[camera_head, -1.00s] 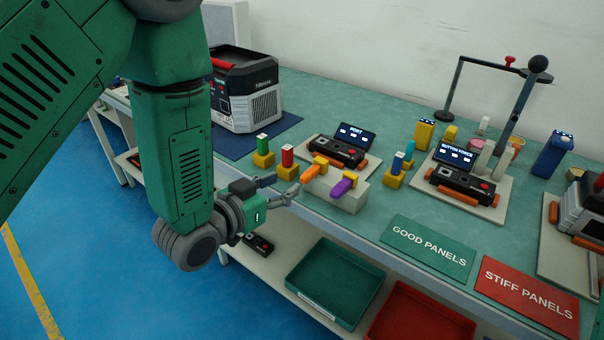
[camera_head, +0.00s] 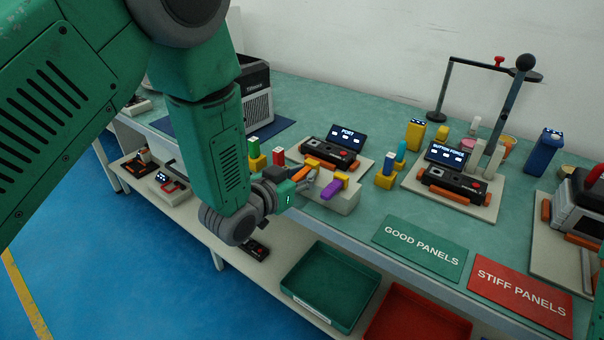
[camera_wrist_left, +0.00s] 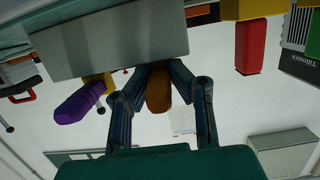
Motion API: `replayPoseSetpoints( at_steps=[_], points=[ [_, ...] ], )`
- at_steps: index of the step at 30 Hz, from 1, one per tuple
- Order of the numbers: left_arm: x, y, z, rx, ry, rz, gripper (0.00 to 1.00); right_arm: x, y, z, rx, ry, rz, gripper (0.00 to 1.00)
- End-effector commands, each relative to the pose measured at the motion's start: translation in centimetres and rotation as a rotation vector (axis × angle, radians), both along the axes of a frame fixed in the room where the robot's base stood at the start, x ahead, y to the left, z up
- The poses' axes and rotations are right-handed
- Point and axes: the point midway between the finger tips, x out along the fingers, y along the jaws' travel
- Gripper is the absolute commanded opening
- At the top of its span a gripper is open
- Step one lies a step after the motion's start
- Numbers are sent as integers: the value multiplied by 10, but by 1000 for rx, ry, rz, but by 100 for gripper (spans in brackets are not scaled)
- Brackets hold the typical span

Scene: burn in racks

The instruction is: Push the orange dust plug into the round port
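The orange dust plug (camera_head: 301,174) sits in its pale holder block (camera_head: 345,201) at the table's front edge, beside a purple plug (camera_head: 332,189). My left gripper (camera_head: 305,188) is at the orange plug. In the left wrist view the two fingers stand on either side of the orange plug (camera_wrist_left: 158,92), tips close to the pale block (camera_wrist_left: 110,45). The fingers look parted around the plug; contact is unclear. The dark device (camera_head: 330,153) by the PORT display (camera_head: 348,137) lies behind the holder; its round port is too small to make out.
Green and red plugs on yellow stands (camera_head: 279,171) are just left of the holder. A blue plug stand (camera_head: 386,178) and the BUTTON FORCE device (camera_head: 453,186) are to the right. Green tray (camera_head: 333,285) and red tray are below. Green panel mat (camera_head: 420,247) is clear.

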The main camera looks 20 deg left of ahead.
Motion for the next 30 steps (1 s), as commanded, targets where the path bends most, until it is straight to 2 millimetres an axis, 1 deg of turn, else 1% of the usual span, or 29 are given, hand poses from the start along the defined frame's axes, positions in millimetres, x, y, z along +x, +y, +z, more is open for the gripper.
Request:
replayPoseSetpoints(
  at_steps=[3,4,5,30],
  points=[
    [1,1,1,-2,-2,-1,0,0,0,0,-1,0,-1,0],
    [1,1,1,-4,-3,-3,9,0,0,0,-1,0,-1,0],
    [1,1,0,-4,-3,-4,0,0,0,0,-1,0,-1,0],
    [-6,5,0,-4,-2,-1,0,0,0,2,0,0,-1,0]
  ],
)
